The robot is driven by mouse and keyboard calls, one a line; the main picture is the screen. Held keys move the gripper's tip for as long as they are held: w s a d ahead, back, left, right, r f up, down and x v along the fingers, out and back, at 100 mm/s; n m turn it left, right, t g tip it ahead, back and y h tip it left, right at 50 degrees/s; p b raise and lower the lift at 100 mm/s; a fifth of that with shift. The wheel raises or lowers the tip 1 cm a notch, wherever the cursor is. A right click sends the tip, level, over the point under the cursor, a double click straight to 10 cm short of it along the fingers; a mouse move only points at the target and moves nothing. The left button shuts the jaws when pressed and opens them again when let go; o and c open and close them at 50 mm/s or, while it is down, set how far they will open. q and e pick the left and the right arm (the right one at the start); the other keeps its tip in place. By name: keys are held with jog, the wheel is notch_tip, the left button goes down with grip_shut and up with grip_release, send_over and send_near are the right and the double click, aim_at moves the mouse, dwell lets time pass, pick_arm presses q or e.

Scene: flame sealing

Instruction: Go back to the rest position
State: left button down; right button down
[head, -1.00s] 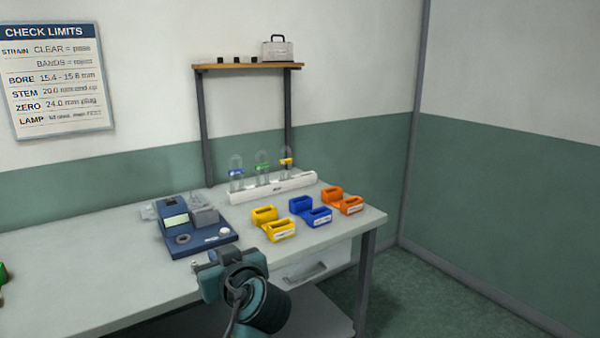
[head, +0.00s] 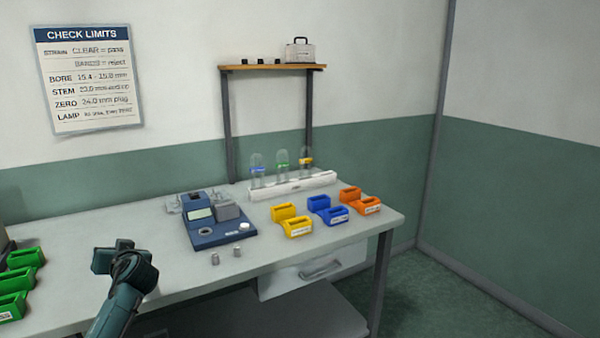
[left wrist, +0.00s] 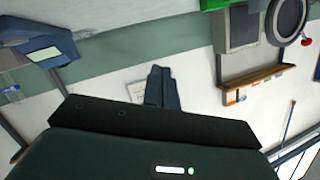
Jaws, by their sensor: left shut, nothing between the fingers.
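My left gripper (head: 104,259) is raised over the front left part of the bench, between the green bins and the blue instrument. It is apart from both. In the left wrist view its fingers (left wrist: 162,87) are together with nothing between them, and the wall lies beyond them. My right gripper is in neither view.
The bench (head: 170,290) carries a blue instrument (head: 215,236), two small metal pieces (head: 237,252), yellow bins (head: 297,228), blue bins (head: 333,216), orange bins (head: 367,206) and a white rack (head: 292,188) with glass tubes. Green bins (head: 22,258) stand left. A shelf (head: 272,67) rises behind.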

pick_arm(q)
jog(key=w+d+m+t+h, duration=0.3)
jog(key=d+m+t+h, duration=0.15)
jog(key=d, duration=0.25)
jog(key=w+d+m+t+h, duration=0.3)
jog(key=d+h, duration=0.3)
jog(key=d, duration=0.1)
jog(key=s+d+f+m+g+h, duration=0.1)
jog(key=s+d+f+g, duration=0.1)
jog(key=s+d+f, duration=0.55)
jog(key=s+d+f+m+g+h, duration=0.15)
jog(key=s+d+f, duration=0.35)
jog(key=s+f, duration=0.6)
jog(key=s+d+f+n+g+h, duration=0.1)
jog(key=s+d+f, duration=0.1)
jog(key=s, duration=0.8)
jog(key=s+d+f+n+g+h, duration=0.1)
jog(key=s+d, duration=0.4)
jog(key=s, duration=0.5)
jog(key=shift+f+g, duration=0.5)
jog(key=shift+f, duration=0.25)
jog(key=shift+w+d, duration=0.1)
